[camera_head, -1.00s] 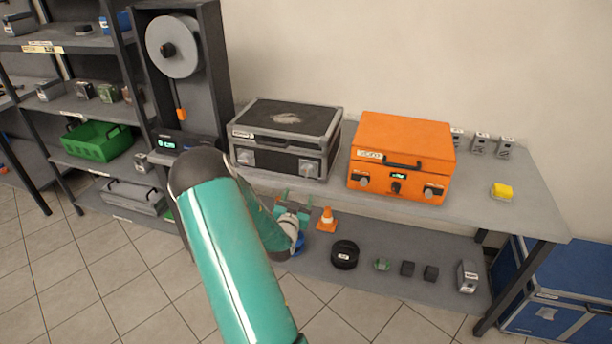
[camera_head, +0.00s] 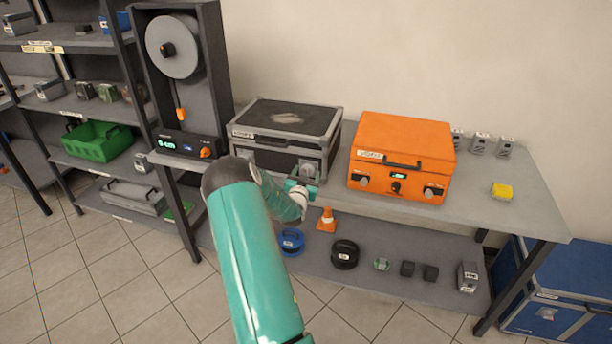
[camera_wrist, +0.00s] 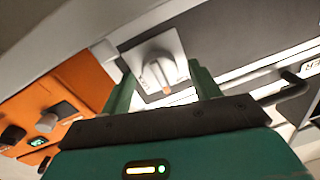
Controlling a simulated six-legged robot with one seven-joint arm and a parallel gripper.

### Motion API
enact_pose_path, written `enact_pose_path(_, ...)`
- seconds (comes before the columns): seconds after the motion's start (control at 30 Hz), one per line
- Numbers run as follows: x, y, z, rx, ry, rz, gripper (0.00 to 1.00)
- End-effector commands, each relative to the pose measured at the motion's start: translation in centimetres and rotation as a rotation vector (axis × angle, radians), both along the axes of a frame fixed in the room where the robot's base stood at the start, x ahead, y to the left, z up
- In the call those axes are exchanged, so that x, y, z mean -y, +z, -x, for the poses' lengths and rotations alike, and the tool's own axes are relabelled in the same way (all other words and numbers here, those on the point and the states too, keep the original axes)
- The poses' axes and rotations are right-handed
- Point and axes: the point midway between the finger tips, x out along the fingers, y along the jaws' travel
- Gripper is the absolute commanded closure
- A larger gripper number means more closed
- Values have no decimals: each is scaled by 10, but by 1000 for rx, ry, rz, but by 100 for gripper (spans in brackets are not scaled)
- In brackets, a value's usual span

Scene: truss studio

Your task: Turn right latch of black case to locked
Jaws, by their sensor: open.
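The black case (camera_head: 285,120) with grey edges stands closed on the table, left of the orange case. Its right latch (camera_head: 308,168) is a grey knob at the front right, partly covered by my gripper (camera_head: 302,186). In the wrist view the latch (camera_wrist: 157,68) is a grey knob on a pale square plate with a small orange mark at one end. My gripper (camera_wrist: 163,88) is open, its two green fingers on either side of the knob. I cannot tell whether they touch it. The left latch is hidden behind my arm in the head view.
The orange case (camera_head: 402,155) stands close by on the right; it shows at the left of the wrist view. The black case's handle (camera_wrist: 290,86) is beside the fingers. An orange cone (camera_head: 326,220) and a blue ring (camera_head: 291,241) are on the lower shelf.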

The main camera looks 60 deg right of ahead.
Motion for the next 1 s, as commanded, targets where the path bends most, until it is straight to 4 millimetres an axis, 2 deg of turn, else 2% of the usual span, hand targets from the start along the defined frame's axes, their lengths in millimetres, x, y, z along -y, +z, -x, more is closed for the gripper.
enact_pose_path(0.07,0,0,0,0,0,0,38)
enact_pose_path(0.3,-1,0,0,0,0,0,83)
enact_pose_path(0.67,-1,-1,0,43,1,-8,83)
enact_pose_path(1.0,-1,-2,0,253,0,-42,83)
